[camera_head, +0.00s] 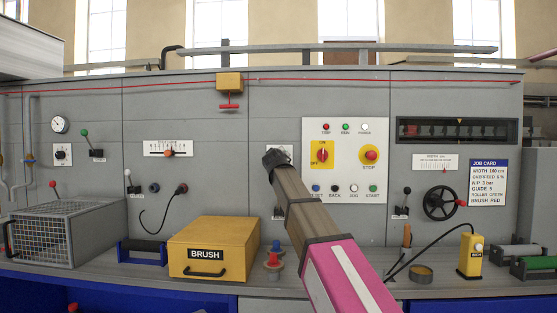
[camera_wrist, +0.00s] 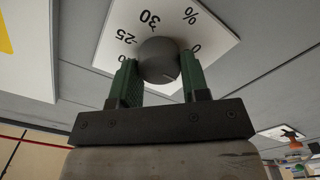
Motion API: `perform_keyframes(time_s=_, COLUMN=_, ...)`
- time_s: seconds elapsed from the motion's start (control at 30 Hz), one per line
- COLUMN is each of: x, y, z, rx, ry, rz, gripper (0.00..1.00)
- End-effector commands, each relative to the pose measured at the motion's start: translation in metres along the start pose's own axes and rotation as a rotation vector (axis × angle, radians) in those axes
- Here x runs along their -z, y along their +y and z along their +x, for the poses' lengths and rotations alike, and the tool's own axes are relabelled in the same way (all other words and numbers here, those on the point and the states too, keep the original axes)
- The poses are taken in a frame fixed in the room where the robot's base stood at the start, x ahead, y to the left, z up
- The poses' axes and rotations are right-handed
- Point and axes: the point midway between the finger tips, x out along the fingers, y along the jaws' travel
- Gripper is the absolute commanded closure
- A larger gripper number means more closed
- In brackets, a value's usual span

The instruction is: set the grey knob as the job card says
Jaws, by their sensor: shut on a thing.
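The grey knob (camera_wrist: 158,60) sits on a white dial plate marked with %, 30, -25 and 0 in the wrist view (camera_wrist: 208,38). My gripper (camera_wrist: 158,76) has its two green fingers on either side of the knob and is shut on it. A thin light mark shows on the knob's near face; its exact reading is unclear. In the head view my gripper (camera_head: 277,158) covers the knob, and only the top of the plate (camera_head: 280,148) shows. The job card (camera_head: 487,183) at the right reads width 160 cm, overfeed 5 %, nip 3 bar, guide 5, roller green, brush red.
A control panel (camera_head: 346,128) with lamps and buttons stands just right of my gripper. A yellow BRUSH box (camera_head: 214,240), a wire cage (camera_head: 68,230) and a red-topped item (camera_head: 273,260) are on the ledge below. A handwheel (camera_head: 439,203) is farther right.

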Motion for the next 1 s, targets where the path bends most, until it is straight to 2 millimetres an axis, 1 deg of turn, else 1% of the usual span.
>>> perform_keyframes(time_s=0.5, x=0.0005, y=-0.0003, z=-0.0001, rx=0.000, ry=0.002, rz=-0.022, gripper=0.82)
perform_keyframes(time_s=0.53, x=0.0005, y=-0.0004, z=0.0000, rx=0.000, ry=0.001, rz=-0.022, gripper=0.52)
perform_keyframes(time_s=0.6, x=0.0005, y=-0.0004, z=0.0000, rx=0.000, ry=0.001, rz=-0.022, gripper=0.33)
perform_keyframes(time_s=0.87, x=0.0002, y=-0.0002, z=-0.0002, rx=0.000, ry=0.001, rz=-0.021, gripper=0.33)
perform_keyframes(time_s=1.0, x=-0.0002, y=-0.0003, z=-0.0047, rx=0.000, ry=0.001, rz=-0.021, gripper=0.33)
